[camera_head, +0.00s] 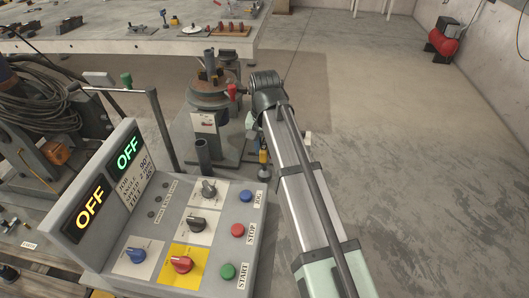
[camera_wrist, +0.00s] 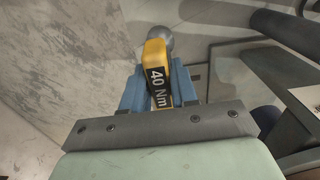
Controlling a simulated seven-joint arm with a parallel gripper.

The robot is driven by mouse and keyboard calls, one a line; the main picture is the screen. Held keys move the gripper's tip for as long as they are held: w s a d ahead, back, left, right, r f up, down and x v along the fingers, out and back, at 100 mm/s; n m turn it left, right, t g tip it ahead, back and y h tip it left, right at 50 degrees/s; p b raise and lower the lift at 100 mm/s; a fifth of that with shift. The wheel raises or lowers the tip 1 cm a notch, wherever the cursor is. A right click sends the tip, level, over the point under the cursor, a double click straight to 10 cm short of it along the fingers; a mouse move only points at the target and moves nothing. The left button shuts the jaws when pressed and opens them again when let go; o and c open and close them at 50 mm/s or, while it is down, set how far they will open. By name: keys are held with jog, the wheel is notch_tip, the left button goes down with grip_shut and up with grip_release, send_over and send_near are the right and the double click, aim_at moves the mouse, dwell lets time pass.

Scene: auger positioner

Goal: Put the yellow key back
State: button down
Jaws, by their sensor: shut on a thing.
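The yellow key (camera_wrist: 157,72) is labelled "40 Nm" and sits between the two blue fingers of my gripper (camera_wrist: 160,88) in the wrist view. The fingers are shut on it, and a round grey end shows just beyond it. In the head view, a small yellow part of the key (camera_head: 263,156) shows beside my arm, right of the positioner's base. My arm hides much of my gripper there. I cannot tell which holder or seat belongs to the key.
A control console (camera_head: 190,235) with knobs and buttons stands front left; its displays read OFF. A dark upright tube (camera_head: 202,154) stands behind it. The positioner (camera_head: 212,92) has a round table. A long workbench (camera_head: 130,38) lies behind.

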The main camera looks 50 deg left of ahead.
jog(key=shift+f, duration=1.35)
jog(key=c, duration=0.9)
grip_release()
notch_tip(320, 180, up, 12)
jog(key=shift+r, duration=0.15)
